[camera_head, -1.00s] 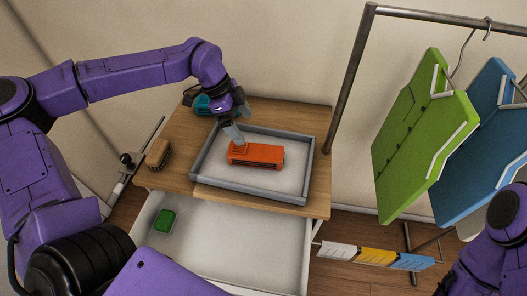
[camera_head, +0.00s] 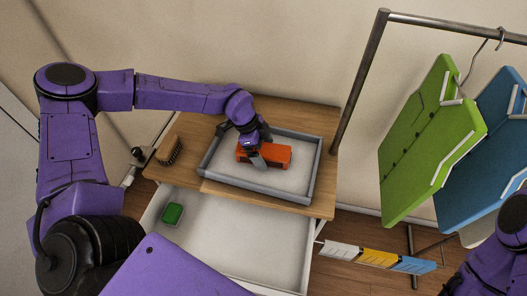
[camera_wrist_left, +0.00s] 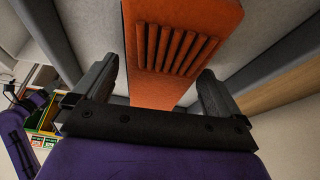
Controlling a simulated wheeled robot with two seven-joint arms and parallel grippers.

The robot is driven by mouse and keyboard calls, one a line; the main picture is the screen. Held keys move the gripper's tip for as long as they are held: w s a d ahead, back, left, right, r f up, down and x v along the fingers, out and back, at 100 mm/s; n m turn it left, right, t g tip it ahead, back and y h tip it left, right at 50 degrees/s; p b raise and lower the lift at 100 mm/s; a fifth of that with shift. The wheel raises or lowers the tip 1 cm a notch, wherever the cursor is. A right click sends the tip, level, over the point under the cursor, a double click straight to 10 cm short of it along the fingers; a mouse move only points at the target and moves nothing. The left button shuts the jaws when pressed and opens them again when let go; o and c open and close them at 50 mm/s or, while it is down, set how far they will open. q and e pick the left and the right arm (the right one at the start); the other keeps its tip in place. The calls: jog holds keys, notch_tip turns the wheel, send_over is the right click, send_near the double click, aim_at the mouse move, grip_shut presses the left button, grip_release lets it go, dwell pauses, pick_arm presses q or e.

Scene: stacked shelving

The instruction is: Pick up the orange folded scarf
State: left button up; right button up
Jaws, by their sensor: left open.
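The orange folded scarf (camera_head: 277,156) lies in a grey-rimmed tray (camera_head: 318,170) on the wooden top of a drawer unit. My left gripper (camera_head: 256,160) is over the scarf's left part and hides some of it. In the left wrist view the scarf (camera_wrist_left: 180,45), with its ribbed patch, runs between the two spread fingers of my left gripper (camera_wrist_left: 155,85). The fingers stand on either side of it, apart from it as far as I can see. Part of my right arm shows at the lower right of the head view, but its gripper is out of view.
A brown brush (camera_head: 170,150) sits at the wooden top's left edge. Below, an open white drawer (camera_head: 235,235) holds a green item (camera_head: 173,214). A rack with a green garment (camera_head: 430,140) and a blue garment (camera_head: 485,150) stands at the right.

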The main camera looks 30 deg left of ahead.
pick_arm(q)
jog(key=c, duration=1.1)
jog(key=shift+c, duration=0.2)
